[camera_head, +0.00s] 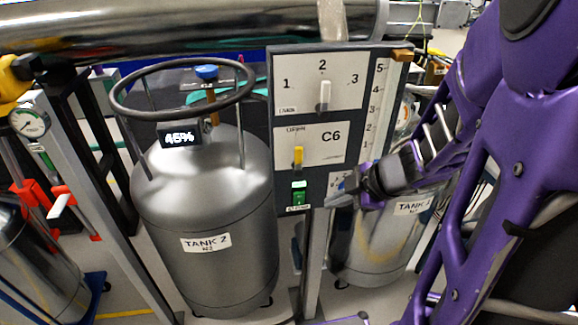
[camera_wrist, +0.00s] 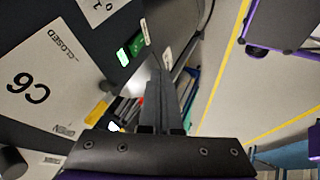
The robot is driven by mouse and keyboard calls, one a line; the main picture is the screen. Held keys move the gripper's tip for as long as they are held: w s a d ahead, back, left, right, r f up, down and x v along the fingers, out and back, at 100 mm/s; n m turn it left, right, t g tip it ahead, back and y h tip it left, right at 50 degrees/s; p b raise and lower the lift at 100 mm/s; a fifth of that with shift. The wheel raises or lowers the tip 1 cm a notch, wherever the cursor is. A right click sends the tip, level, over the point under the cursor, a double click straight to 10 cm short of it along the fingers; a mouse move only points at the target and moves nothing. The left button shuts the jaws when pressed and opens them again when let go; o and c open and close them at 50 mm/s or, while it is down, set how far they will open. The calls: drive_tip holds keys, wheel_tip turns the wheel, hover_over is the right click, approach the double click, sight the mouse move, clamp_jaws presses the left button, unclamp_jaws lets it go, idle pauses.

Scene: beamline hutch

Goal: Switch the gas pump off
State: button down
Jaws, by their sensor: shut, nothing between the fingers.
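A green lit rocker switch (camera_head: 299,193) sits low on the dark control panel (camera_head: 265,120), with a small label under it that is too small to read surely. The switch also shows in the wrist view (camera_wrist: 130,48), up and left of my fingers. My gripper (camera_head: 332,201) is shut and empty. It reaches in from the right, with its fingertips to the right of the switch and apart from it in the picture. In the wrist view the closed fingers (camera_wrist: 160,85) point up past the panel's edge. Part of the small plate beside the switch is hidden behind my gripper.
Above the switch are a yellow lever (camera_head: 298,157) on the C6 plate (camera_head: 331,136) and a 1-2-3 selector (camera_head: 324,96). Tank 2 (camera_head: 207,215) with its ring handle stands left. Another tank (camera_head: 382,235) stands behind my arm. A metal pipe (camera_head: 180,25) crosses above.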

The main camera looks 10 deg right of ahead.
idle(0.3)
drive_tip(key=b, duration=1)
approach(305, 199)
drive_tip(key=a+f, duration=0.1)
drive_tip(key=w+a+f, duration=0.1)
drive_tip(key=a+f, duration=0.1)
drive_tip(key=w+a+f, duration=0.1)
drive_tip(key=shift+a+f, duration=0.35)
